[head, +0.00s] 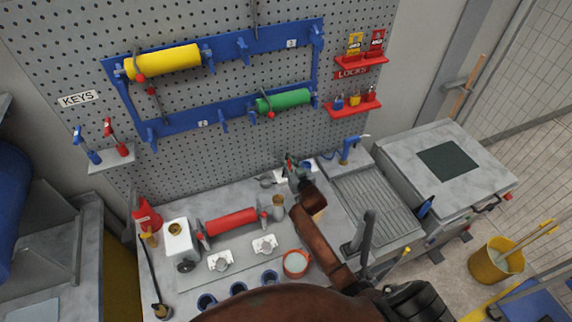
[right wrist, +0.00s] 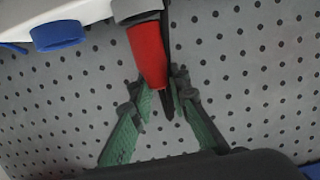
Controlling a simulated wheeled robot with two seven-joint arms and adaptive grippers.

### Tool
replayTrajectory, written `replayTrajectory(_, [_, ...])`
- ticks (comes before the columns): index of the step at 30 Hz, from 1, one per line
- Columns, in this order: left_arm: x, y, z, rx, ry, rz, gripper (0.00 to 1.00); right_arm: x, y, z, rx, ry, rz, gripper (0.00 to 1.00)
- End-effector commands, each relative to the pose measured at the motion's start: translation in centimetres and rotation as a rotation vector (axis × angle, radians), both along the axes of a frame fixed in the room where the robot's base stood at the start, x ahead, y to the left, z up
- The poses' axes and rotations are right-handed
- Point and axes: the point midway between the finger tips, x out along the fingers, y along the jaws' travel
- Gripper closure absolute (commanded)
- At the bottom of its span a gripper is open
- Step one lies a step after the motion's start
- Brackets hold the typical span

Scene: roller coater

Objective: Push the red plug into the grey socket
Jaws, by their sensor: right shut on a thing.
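The red plug (right wrist: 148,55) shows in the right wrist view as a tapered red body. Its narrow end lies at the fingertips of my right gripper (right wrist: 168,92), which is shut on it. The plug's wide end meets the grey socket (right wrist: 137,10), which sits at the edge of a white housing at the top of the view. How deep the plug sits in it cannot be told. My left gripper is not in view.
A blue socket (right wrist: 58,35) is on the same white housing, left of the grey one. On the bench are a red roller (head: 231,222), a white machine (head: 180,243) and an orange-rimmed cup (head: 296,263). The pegboard (head: 220,125) stands close behind.

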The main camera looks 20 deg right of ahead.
Motion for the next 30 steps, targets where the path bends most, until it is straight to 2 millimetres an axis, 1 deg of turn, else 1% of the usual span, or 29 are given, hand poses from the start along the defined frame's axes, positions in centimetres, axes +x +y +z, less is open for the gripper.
replayTrajectory(1, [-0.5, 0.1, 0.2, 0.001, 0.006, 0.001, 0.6, -0.1, 0.1, -1.0, 0.003, 0.006, 0.0, 1.0])
replayTrajectory(4, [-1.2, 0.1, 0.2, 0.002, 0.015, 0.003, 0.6, -0.1, 0.1, -2.0, 0.003, 0.006, -0.001, 1.0])
replayTrajectory(8, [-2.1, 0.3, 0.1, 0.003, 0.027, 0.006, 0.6, -0.2, 0.1, -2.6, 0.002, 0.01, 0.0, 1.0])
replayTrajectory(11, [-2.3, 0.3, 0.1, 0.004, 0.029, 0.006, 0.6, -0.3, 0.2, -2.8, 0.005, 0.015, -0.001, 1.0])
replayTrajectory(12, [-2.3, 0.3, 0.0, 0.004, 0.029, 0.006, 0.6, -0.3, 0.2, -3.0, 0.005, 0.017, -0.001, 0.83])
replayTrajectory(19, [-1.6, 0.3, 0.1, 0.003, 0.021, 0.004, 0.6, -0.4, 0.1, -3.1, 0.008, 0.019, -0.002, 0.67])
replayTrajectory(30, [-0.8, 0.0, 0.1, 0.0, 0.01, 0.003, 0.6, -0.2, 0.2, -2.6, 0.005, 0.009, 0.001, 0.67])
